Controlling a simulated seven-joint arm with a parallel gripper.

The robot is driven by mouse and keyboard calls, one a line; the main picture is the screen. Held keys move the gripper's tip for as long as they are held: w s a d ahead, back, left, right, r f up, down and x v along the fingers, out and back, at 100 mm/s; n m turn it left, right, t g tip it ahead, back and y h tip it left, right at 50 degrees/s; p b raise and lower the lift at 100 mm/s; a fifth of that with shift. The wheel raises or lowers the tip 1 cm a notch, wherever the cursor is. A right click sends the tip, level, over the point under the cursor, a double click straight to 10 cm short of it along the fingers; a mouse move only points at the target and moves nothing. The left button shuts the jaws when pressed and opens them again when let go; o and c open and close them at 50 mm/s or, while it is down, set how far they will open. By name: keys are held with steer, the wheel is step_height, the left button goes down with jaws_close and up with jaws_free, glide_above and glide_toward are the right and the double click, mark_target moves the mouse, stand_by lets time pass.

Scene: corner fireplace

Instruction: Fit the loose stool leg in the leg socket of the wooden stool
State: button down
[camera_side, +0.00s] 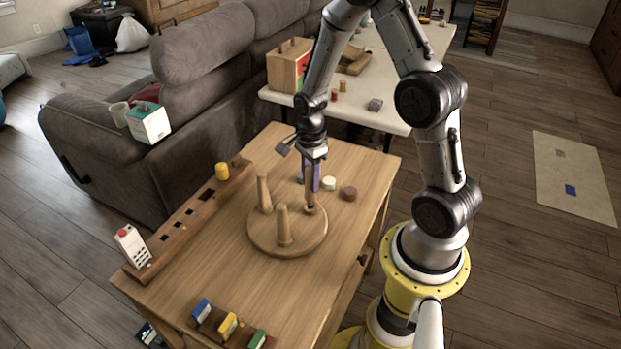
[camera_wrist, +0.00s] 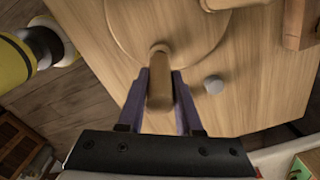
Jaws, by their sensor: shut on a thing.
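The wooden stool (camera_side: 260,240) lies upside down on the table, a round seat with two legs (camera_side: 264,190) (camera_side: 283,228) standing up from it. My gripper (camera_side: 311,180), with purple fingers, is shut on the loose stool leg (camera_side: 310,197), which is upright in the side view, its lower end at the seat's back right part. In the wrist view the leg (camera_wrist: 159,85) sits between the fingers (camera_wrist: 160,95) and its far end meets or overlaps the round seat (camera_wrist: 190,25). The leg socket is hidden; I cannot tell whether the leg is in it.
A cream round piece (camera_side: 329,183) and a brown one (camera_side: 348,193) lie right of my gripper. Coloured blocks (camera_side: 228,323) stand at the front. A sofa (camera_side: 110,150) borders the left.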

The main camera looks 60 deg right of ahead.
steer(key=shift+f, duration=1.25)
stand_by(1.2)
steer(key=c, duration=0.5)
jaws_free()
